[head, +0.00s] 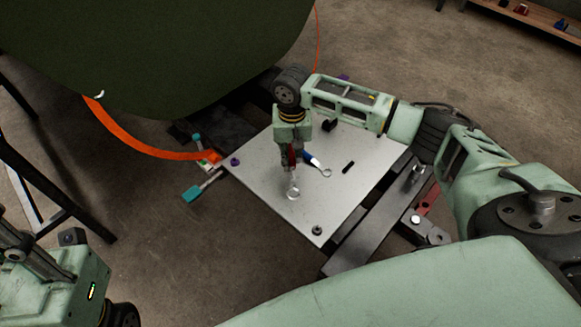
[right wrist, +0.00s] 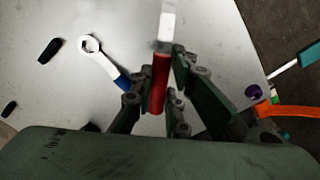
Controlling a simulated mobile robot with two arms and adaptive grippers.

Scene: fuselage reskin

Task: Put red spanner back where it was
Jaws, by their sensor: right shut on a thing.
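My right gripper (head: 289,166) points down over the pale metal plate (head: 260,190) and is shut on the red spanner (right wrist: 157,84). The spanner's red handle sits between the fingers. Its silver end (head: 293,190) points down toward the plate in the head view; I cannot tell whether it touches. A blue-handled spanner (head: 316,162) lies on the plate just right of the gripper, and it also shows left of the fingers in the right wrist view (right wrist: 98,55). My left arm shows at the lower left of the head view, but its gripper does not.
Dark small parts (head: 348,167) and a purple knob (head: 235,162) sit on the plate. A teal-handled tool (head: 195,192) lies off its left edge, near an orange strap (head: 140,145). The large dark green fuselage (head: 150,50) overhangs the back left.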

